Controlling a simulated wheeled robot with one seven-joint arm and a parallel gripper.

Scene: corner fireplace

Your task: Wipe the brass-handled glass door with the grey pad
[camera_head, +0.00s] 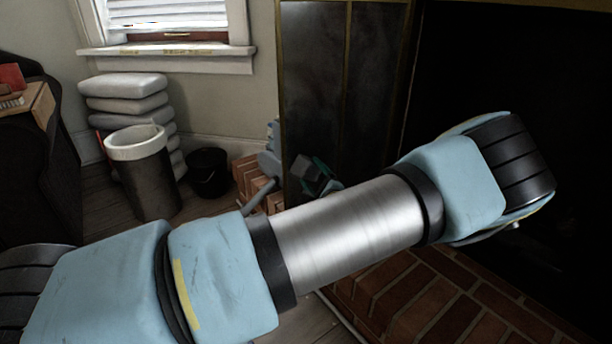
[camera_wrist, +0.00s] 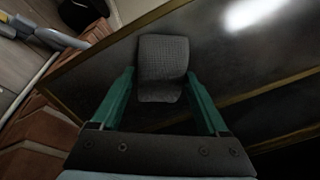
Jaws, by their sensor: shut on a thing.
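The glass door (camera_head: 345,90) is a tall dark panel with thin brass-coloured framing, right of the window in the head view. In the wrist view its dark glass (camera_wrist: 235,65) runs diagonally and carries a bright reflection. My gripper (camera_wrist: 161,77) has two teal fingers shut on the grey pad (camera_wrist: 163,55), a dark, finely checked block. The pad shows in front of the glass; I cannot tell if it touches. In the head view, teal and dark parts show at the door's lower left, partly hidden by my arm. I cannot make out the brass handle.
A brick hearth (camera_head: 430,300) lies below the dark fireplace opening at right. A white-rimmed bin (camera_head: 145,175), a black bucket (camera_head: 208,172) and stacked grey cushions (camera_head: 125,88) stand at left. Stacked bricks (camera_head: 248,178) sit by the door's left edge.

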